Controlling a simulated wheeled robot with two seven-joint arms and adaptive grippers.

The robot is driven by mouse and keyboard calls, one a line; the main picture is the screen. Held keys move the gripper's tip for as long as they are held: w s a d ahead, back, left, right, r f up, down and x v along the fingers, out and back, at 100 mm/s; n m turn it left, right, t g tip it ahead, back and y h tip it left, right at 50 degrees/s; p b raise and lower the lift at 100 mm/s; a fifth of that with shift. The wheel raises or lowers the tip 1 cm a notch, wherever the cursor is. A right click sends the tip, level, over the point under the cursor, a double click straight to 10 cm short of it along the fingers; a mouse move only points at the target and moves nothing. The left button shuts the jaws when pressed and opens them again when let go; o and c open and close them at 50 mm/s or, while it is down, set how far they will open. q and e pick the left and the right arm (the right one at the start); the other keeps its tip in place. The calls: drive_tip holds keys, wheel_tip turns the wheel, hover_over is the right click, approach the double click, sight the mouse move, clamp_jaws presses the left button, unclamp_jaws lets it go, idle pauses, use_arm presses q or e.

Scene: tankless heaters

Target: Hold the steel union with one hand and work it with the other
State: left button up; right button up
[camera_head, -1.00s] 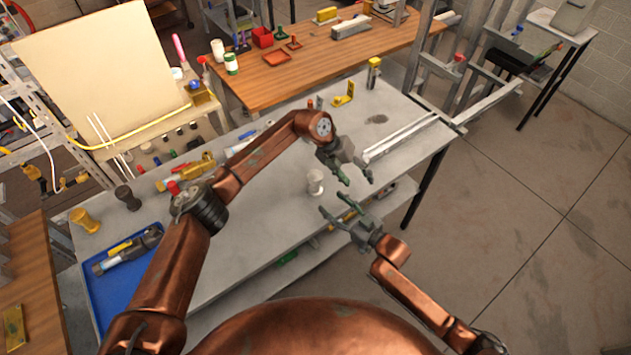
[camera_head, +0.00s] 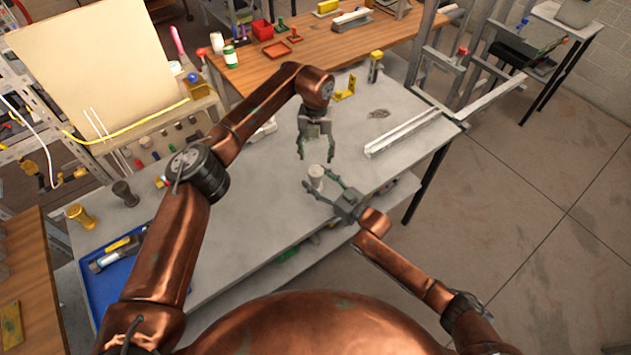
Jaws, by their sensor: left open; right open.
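The steel union (camera_head: 315,174) is a small pale grey cylinder standing upright on the grey workbench (camera_head: 250,215), near its front edge. My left gripper (camera_head: 316,159) is open and points down just above and behind the union, its fingers apart. My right gripper (camera_head: 319,181) is open and comes in from the lower right. Its two fingers reach to either side of the union, and I cannot tell whether they touch it. The base of the union is partly hidden by the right gripper.
White rails (camera_head: 402,133) lie on the bench to the right. A yellow bracket (camera_head: 345,88) stands at the back. A blue tray (camera_head: 108,287) with tools and dark and yellow fittings sit at the left. The bench middle left of the union is clear.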

drive_tip(key=shift+w+a, duration=0.15)
drive_tip(key=shift+c, duration=0.2)
clamp_jaws()
idle(0.5)
